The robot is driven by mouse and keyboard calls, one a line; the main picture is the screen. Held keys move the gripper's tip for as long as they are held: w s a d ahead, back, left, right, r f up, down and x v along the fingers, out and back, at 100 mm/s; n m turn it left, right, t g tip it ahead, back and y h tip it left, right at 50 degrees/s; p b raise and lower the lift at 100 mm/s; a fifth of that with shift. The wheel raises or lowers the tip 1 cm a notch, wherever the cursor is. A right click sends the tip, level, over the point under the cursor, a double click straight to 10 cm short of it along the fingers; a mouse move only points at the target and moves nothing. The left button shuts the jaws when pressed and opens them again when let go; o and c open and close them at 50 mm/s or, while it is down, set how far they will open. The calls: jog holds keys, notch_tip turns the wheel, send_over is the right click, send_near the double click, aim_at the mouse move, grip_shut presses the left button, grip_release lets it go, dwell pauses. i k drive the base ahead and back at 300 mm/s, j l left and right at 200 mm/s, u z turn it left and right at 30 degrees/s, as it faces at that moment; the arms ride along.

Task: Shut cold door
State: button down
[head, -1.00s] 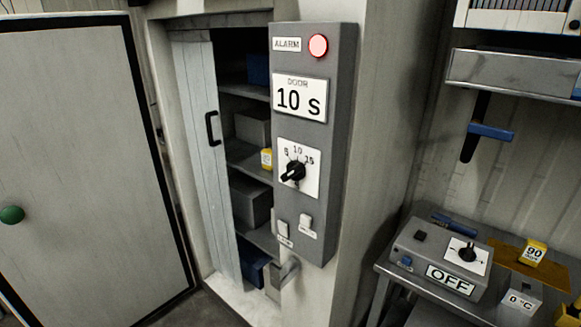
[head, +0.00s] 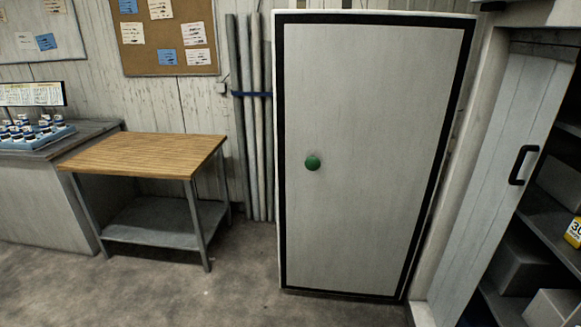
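A large white door panel (head: 375,150) with a black seal around its edge and a round green knob (head: 312,163) stands in the middle of the head view. It stands swung out to the left of the cold room doorway, with its sealed face towards me. In the doorway on the right is a narrow pale plank-like panel (head: 490,180) with a black handle (head: 521,166). Beside that panel the opening shows shelves (head: 552,225) with boxes. My gripper is not in view.
A wooden-topped table (head: 150,155) stands left of the door, with a counter (head: 40,190) holding a blue tray of small containers beyond it. Several upright pipes (head: 250,120) lean at the wall by the door. The concrete floor (head: 230,285) in front is clear.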

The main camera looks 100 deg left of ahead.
aim_at(375, 96)
jog(key=k+j, duration=0.15)
jog(key=j, duration=0.25)
jog(key=k+j, duration=0.1)
jog(key=j, duration=0.3)
jog(key=k+j, duration=0.15)
jog(key=j, duration=0.25)
jog(key=k+j, duration=0.1)
jog(key=j, duration=0.3)
jog(key=k+j, duration=0.15)
jog(key=j, duration=0.3)
jog(key=k+j, duration=0.1)
jog(key=j, duration=0.3)
jog(key=k+j+u, duration=0.1)
jog(key=j, duration=0.45)
jog(key=k+j+u, duration=0.1)
jog(key=j, duration=0.45)
jog(key=k+j+u, duration=0.1)
jog(key=j, duration=0.45)
jog(key=k+j, duration=0.2)
jog(key=j, duration=0.35)
jog(key=u, duration=1.45)
